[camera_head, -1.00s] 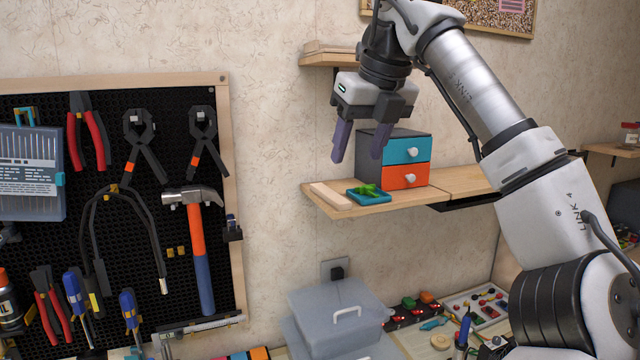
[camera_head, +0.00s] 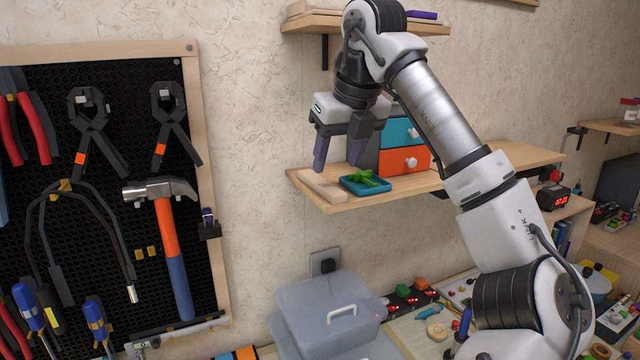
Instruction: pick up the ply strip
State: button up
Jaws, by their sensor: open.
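The ply strip (camera_head: 322,187) is a pale wooden bar lying flat at the left end of the middle wall shelf (camera_head: 350,204). My gripper (camera_head: 338,168) is open and points down, just above the strip. In the picture its left finger overlaps the strip's far end, and its right finger is in front of the drawer box. I cannot tell whether a finger touches the strip.
A teal tray with a green piece (camera_head: 366,181) lies right of the strip. A small drawer box (camera_head: 405,158) with teal and orange drawers stands behind it. An upper shelf (camera_head: 300,22) is above. A pegboard of tools (camera_head: 100,230) hangs left.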

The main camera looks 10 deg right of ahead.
aim_at(327, 186)
jog(key=p+x, duration=0.1)
jog(key=x, duration=0.1)
jog(key=w+p+x, duration=0.1)
jog(key=x, duration=0.2)
jog(key=shift+a+r, duration=0.2)
jog(key=shift+w+f, duration=0.15)
jog(key=shift+f, duration=0.35)
jog(key=shift+c, duration=0.4)
jog(key=c, duration=1)
